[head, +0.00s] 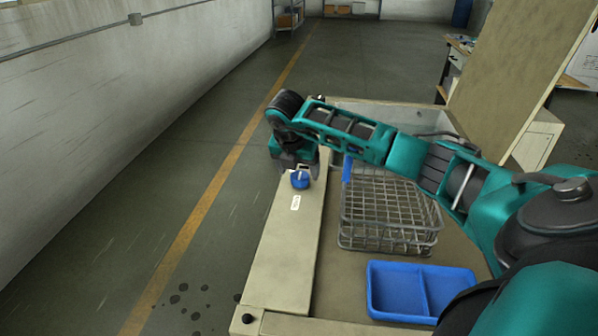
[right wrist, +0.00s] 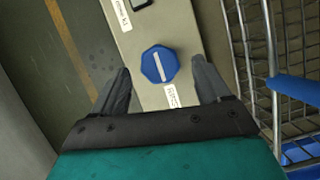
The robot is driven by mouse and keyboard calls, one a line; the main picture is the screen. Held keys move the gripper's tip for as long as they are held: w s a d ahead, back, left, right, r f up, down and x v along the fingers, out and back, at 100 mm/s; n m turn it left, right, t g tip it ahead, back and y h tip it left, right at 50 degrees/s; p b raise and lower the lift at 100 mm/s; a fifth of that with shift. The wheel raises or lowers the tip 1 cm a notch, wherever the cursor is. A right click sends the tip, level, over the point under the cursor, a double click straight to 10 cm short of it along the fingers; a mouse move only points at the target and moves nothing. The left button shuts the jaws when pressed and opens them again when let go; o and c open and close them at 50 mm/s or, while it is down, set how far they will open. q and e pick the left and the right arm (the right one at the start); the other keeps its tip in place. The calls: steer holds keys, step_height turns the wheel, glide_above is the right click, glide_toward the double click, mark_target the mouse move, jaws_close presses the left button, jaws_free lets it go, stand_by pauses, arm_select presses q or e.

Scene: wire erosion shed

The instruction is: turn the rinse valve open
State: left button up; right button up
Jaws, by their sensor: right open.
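The rinse valve is a blue knob (head: 300,179) on a beige panel (head: 287,252) in the head view, with a small white label just below it. In the right wrist view the knob (right wrist: 160,64) is eight-sided with a white line across its face. My right gripper (head: 298,168) is at the knob, coming from above in the head view. In the right wrist view its two fingers (right wrist: 163,82) are open, one on each side of the knob, with visible gaps and no contact that I can see. My left gripper is not in view.
A wire basket (head: 388,240) with a blue handle stands right of the panel. A blue two-part tray (head: 420,290) lies in front of it. A black-edged fitting (right wrist: 139,3) sits beyond the knob on the panel. Open floor lies left of the panel.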

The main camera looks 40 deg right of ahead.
steer(key=shift+x, duration=1.05)
steer(key=c, duration=1)
